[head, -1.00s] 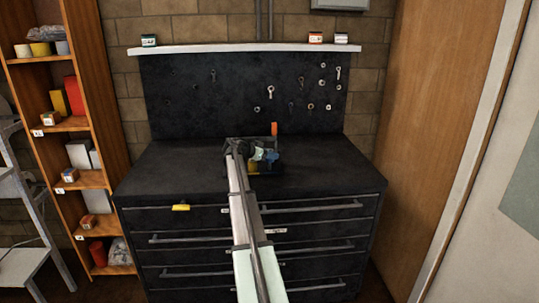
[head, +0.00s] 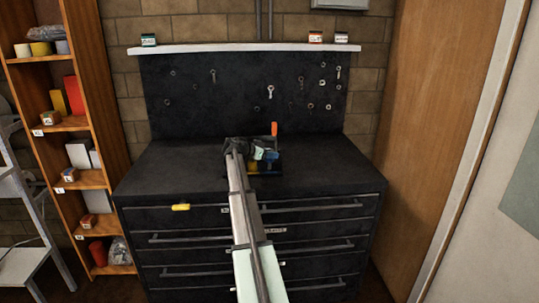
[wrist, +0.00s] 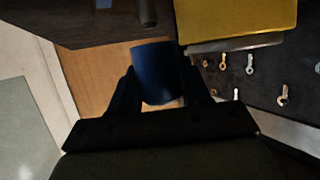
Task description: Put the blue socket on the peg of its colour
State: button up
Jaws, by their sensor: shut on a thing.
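The blue socket (wrist: 155,72) is in the wrist view, held between the two fingers of my gripper (wrist: 157,95). In the head view my gripper (head: 264,152) is low over the middle of the cabinet top, and the arm hides much of what is there. A small blue patch (head: 271,156) shows beside it; I cannot tell whether this is the socket or another part. An upright orange piece (head: 274,128) stands just behind. In the wrist view a dark grey cylinder (wrist: 147,12) and a bit of blue (wrist: 104,3) show at the top edge. I cannot make out the blue peg.
A large yellow block (wrist: 240,18) is close to the socket in the wrist view. The black cabinet top (head: 180,165) is clear left and right of my gripper. A pegboard (head: 210,110) with hung tools and a white shelf (head: 250,48) are behind.

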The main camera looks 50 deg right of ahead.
aim_at(269, 164)
jog(key=shift+f, duration=1.55)
jog(key=shift+r, duration=0.15)
dwell(0.4)
jog(key=shift+r, duration=0.95)
jog(key=shift+r, duration=0.1)
dwell(0.4)
jog(key=shift+f, duration=1.15)
dwell(0.6)
jog(key=o, duration=1.2)
jog(key=shift+f, duration=0.1)
jog(key=shift+a, duration=0.1)
jog(key=v, duration=1.3)
jog(key=shift+a+r, duration=0.25)
jog(key=shift+r, duration=0.05)
